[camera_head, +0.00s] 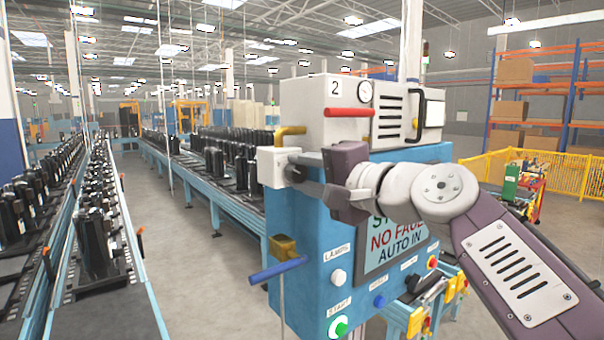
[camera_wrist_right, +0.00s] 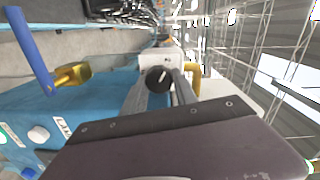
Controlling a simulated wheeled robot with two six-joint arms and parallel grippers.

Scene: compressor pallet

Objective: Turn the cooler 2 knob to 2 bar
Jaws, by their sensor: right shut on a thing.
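The cooler 2 unit (camera_head: 310,95) is a white box marked 2 with a round gauge (camera_head: 366,91), too small to read. A small white box (camera_head: 272,167) sits at its lower left. In the wrist view the black round knob (camera_wrist_right: 158,79) with a white pointer line is on the white box (camera_wrist_right: 152,60). My right gripper (camera_head: 300,182) reaches in from the right, its fingers on either side of the knob and shut on it. The fingers mostly hide the knob in the head view. My left gripper is not in view.
Below is a blue cabinet (camera_head: 312,240) with a screen and buttons. A brass valve with a blue lever (camera_head: 276,270) juts out at its left. A red bar (camera_head: 349,112) and a black handle (camera_head: 421,112) stick out above. Conveyors with dark parts run at the left.

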